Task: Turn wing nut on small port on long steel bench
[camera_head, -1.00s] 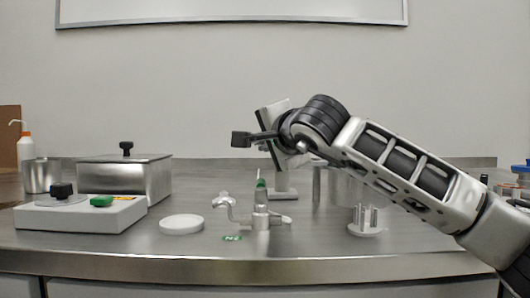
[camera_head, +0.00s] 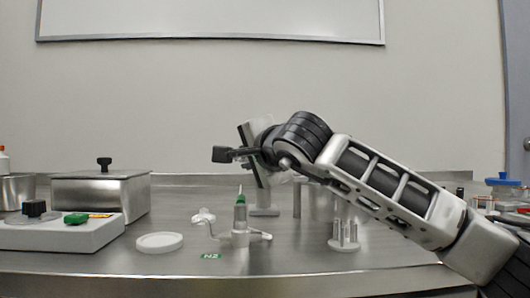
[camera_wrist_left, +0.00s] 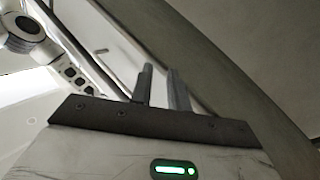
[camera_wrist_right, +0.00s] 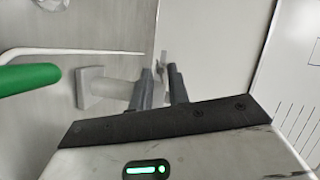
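The small port (camera_head: 240,237) is a metal fitting standing on the long steel bench (camera_head: 120,262). A pale wing nut (camera_head: 204,216) shows at the left end of its side branch. A green-bodied piece (camera_head: 240,212) with a thin tip rises at the fitting, and a green N2 label (camera_head: 211,256) lies in front. My right gripper (camera_head: 222,154) is above the port, touching nothing. In the right wrist view its fingers (camera_wrist_right: 162,85) stand apart and empty. My left gripper shows only in the left wrist view (camera_wrist_left: 161,85), fingers apart and empty, away from the port.
A white disc (camera_head: 159,242), a control box (camera_head: 62,232) and a lidded steel box (camera_head: 100,193) are left. A pronged stand (camera_head: 343,235) is right of the port. The bench front is clear.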

